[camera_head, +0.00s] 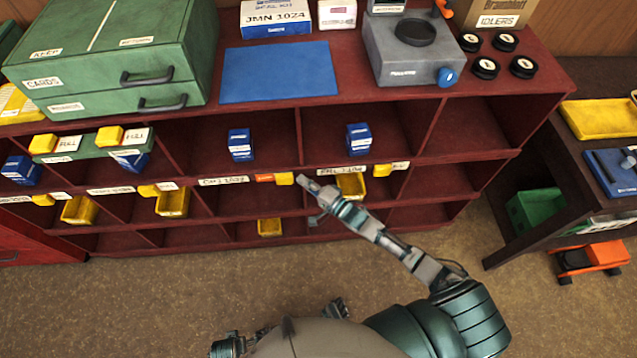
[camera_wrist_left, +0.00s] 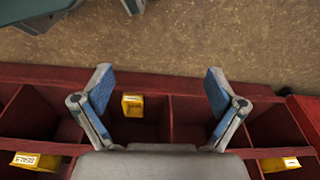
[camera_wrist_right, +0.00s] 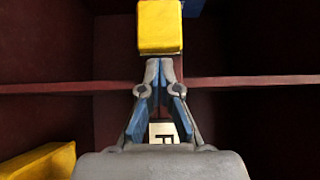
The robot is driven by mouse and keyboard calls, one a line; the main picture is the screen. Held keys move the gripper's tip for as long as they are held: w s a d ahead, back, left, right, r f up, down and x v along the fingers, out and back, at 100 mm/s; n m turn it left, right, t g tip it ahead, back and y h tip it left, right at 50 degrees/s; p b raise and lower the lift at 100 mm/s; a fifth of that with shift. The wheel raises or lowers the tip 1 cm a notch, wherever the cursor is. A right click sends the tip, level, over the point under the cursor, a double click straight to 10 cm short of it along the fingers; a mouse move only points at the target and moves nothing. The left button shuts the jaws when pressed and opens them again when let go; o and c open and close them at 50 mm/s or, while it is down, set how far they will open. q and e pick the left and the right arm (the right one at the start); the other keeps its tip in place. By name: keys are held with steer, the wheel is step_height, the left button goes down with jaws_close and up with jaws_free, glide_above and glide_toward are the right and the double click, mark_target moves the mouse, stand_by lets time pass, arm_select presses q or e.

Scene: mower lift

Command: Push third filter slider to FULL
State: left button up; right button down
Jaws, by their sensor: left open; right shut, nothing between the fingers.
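Yellow slider blocks sit on the shelf-edge rails. One yellow slider (camera_head: 284,178) has an orange strip (camera_head: 265,178) to its left and a white label further left. My right gripper (camera_head: 304,181) is shut and empty, with its tips just right of this slider. In the right wrist view the yellow slider (camera_wrist_right: 160,27) is straight ahead of the shut fingertips (camera_wrist_right: 160,64); I cannot tell whether they touch. Part of a white label with a letter F (camera_wrist_right: 162,131) shows between the fingers. My left gripper (camera_wrist_left: 160,78) is open and empty in the left wrist view.
The red shelf (camera_head: 330,110) holds blue boxes (camera_head: 240,144) and yellow bins (camera_head: 172,202). Another yellow slider (camera_head: 382,170) is to the right and one (camera_head: 148,190) to the left. A green drawer cabinet (camera_head: 60,70) stands on top. The floor in front is clear.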

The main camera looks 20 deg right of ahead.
mark_target(278, 182)
steer(key=shift+w+a, duration=0.1)
steer(key=shift+a, duration=0.35)
steer(key=a, duration=0.2)
steer(key=w+a, duration=0.1)
steer(key=a, duration=0.1)
steer(key=w+a, duration=0.1)
steer(key=a, duration=0.1)
steer(key=shift+a, duration=0.35)
steer(key=shift+s+a, duration=0.1)
arm_select(q)
steer(key=shift+a+f, duration=0.15)
steer(key=shift+f, duration=0.35)
steer(key=shift+r, duration=0.1)
arm_select(e)
steer(key=shift+d, duration=0.2)
arm_select(q)
steer(key=shift+d, duration=0.2)
